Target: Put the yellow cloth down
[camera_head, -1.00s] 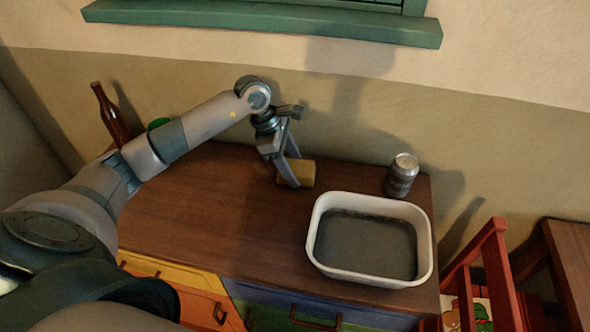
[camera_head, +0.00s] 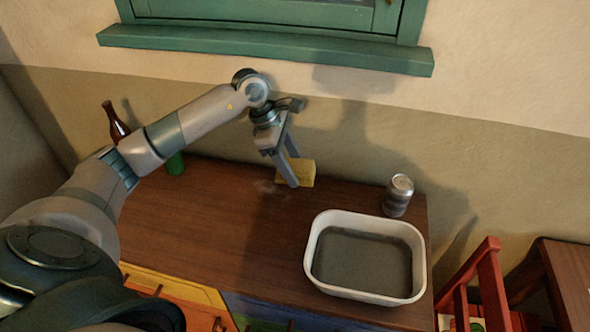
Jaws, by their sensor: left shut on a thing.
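The yellow cloth (camera_head: 303,172) looks like a small folded block. My left gripper (camera_head: 290,176) is shut on it, at the back of the brown cabinet top (camera_head: 230,235). The fingers point down and partly hide the cloth's left side. It appears slightly above the surface, but the exact gap is hard to tell. My right gripper is not in view.
A white basin (camera_head: 314,240) with a grey inside stands at the front right of the top. A can (camera_head: 398,195) is behind it. A brown bottle (camera_head: 116,125) and a green object (camera_head: 175,164) stand back left. The middle is clear.

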